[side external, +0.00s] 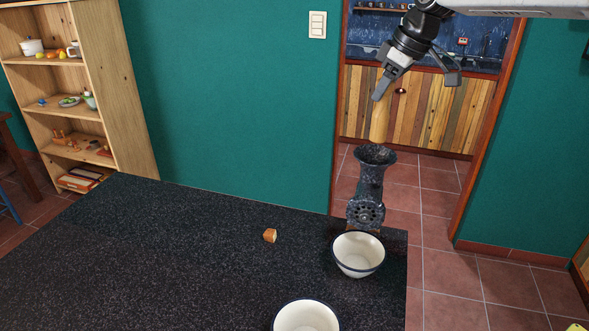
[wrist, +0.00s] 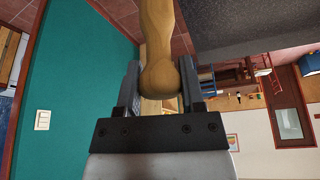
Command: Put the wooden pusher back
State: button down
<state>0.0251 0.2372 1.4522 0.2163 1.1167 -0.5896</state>
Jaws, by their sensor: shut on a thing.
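The wooden pusher (side external: 380,122) hangs about upright below my gripper (side external: 381,95) in the side view. Its lower end is just above or at the mouth of the dark grinder's funnel (side external: 375,154); I cannot tell whether it has entered. In the wrist view, the pusher's rounded knob (wrist: 158,78) sits between the two fingers of my gripper (wrist: 160,88), which is shut on it. The pusher's shaft runs away from the camera. The grinder stands at the right end of the dark counter and is not clear in the wrist view.
A white bowl (side external: 358,256) stands under the grinder's outlet on the counter (side external: 180,250). Another bowl (side external: 306,316) is nearer the front. A small brown chunk (side external: 270,235) lies left of the first bowl. The counter's left side is clear. A shelf (side external: 130,90) stands behind.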

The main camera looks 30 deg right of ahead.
notch_tip(320, 180, up, 4)
jog(key=shift+f, duration=0.25)
jog(key=s+a+n+g+y, duration=0.1)
jog(key=s+a+n, duration=0.3)
jog(key=s+a, duration=1.3)
notch_tip(320, 180, down, 15)
jog(key=shift+r, duration=0.2)
jog(key=shift+w, duration=0.15)
jog(key=w+a+f, duration=0.5)
jog(key=w+f, duration=0.4)
jog(key=w, duration=0.3)
jog(key=shift+w, duration=0.15)
